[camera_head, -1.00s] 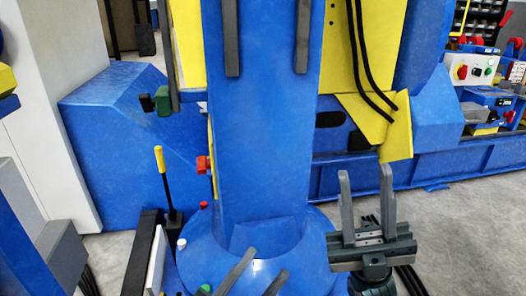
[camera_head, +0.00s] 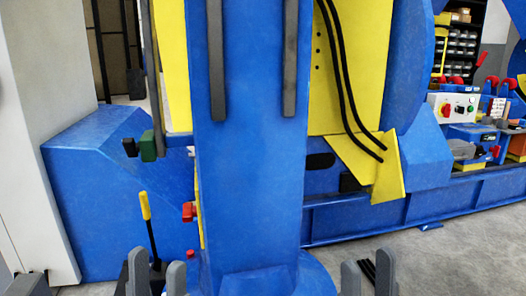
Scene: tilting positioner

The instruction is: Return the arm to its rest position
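My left gripper (camera_head: 157,257) is at the bottom edge, left of the blue column (camera_head: 250,180). Its two grey fingers point up and stand apart, with nothing seen between them. My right gripper (camera_head: 367,258) is at the bottom edge, right of the column, its fingers also up, apart and empty.
A large blue machine with yellow plates (camera_head: 388,170) stands behind the column. A red knob (camera_head: 189,212) sticks out at the column's left. A control box (camera_head: 453,107) and tool bench are at the right. Grey floor (camera_head: 460,260) is clear at lower right.

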